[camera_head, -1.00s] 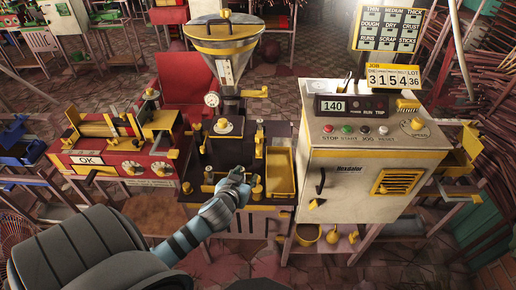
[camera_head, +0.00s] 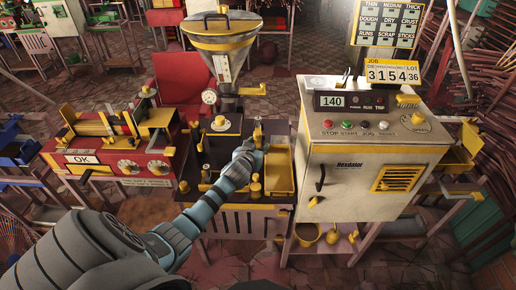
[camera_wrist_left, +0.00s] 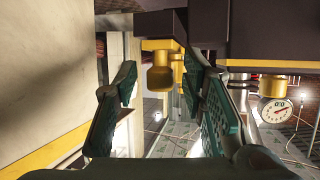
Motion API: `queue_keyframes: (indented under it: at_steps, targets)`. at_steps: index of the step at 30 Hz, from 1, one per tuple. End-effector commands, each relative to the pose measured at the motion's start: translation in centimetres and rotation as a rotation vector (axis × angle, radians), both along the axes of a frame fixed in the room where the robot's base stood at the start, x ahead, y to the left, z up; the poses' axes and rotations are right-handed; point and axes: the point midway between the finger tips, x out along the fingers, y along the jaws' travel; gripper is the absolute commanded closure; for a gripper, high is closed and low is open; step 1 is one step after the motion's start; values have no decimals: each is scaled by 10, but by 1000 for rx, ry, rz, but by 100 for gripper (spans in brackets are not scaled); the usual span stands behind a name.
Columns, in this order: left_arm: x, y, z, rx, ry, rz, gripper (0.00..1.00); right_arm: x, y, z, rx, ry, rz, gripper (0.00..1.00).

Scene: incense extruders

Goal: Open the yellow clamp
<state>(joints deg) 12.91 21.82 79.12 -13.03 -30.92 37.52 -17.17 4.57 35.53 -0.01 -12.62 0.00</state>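The extruder stands in the middle of the head view, with a metal hopper (camera_head: 222,45) and a dark body (camera_head: 210,178). A dark post with yellow parts (camera_head: 258,130) rises from it; I cannot tell for certain whether this is the yellow clamp. My left gripper (camera_head: 250,152) is beside this post, over the extruder. In the left wrist view my left gripper (camera_wrist_left: 160,88) is open, its teal fingers apart. A yellow knob (camera_wrist_left: 160,75) shows in the gap between them, with no visible contact. My right gripper is not in view.
A cream control cabinet (camera_head: 350,190) stands close on the right. A red machine with an OK plate (camera_head: 83,159) is on the left. A yellow tray (camera_head: 279,174) lies right of my gripper. A gauge (camera_head: 209,97) is by the hopper, also in the left wrist view (camera_wrist_left: 273,110).

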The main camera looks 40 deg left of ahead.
Motion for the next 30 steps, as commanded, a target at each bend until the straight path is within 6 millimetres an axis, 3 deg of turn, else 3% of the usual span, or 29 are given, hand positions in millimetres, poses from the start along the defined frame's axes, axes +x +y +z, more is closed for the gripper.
queue_keyframes:
  at_steps: [2, 9, 16, 24, 30]
  targets:
    - [0, 0, 0, 0, 0, 0, 62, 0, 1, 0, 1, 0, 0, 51]
    - [0, -2, 0, -2, -1, -2, 100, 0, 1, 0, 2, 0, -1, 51]
    - [0, -4, 0, -5, -2, -4, 100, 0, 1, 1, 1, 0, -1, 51]
    - [-25, -24, 2, -9, -2, -6, 100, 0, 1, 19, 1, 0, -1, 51]
    - [-26, -25, 0, -10, -4, -4, 100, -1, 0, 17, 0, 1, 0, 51]
